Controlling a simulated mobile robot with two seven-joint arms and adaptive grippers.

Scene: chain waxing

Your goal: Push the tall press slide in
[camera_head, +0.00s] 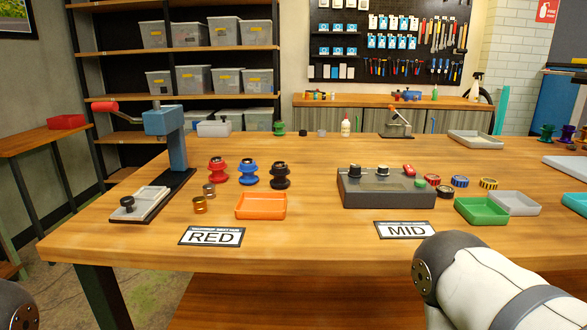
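The tall press (177,140) stands at the left of the table, with a blue column, a blue head and a red-handled lever (105,107) pointing left. Its light grey slide (146,201) lies on the dark base (181,182), sticking out toward the front left, clear of the column. A black knob (127,203) sits on the slide's near end. Neither gripper shows. Only a white link of my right arm is at the lower right and a dark joint of mine at the lower left corner.
Red, blue and black spools (248,172), small brass rings (200,205) and an orange tray (261,206) stand right of the press. A RED sign (211,237) lies near the front edge. A dark grey box (384,189) with knobs sits mid-table.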

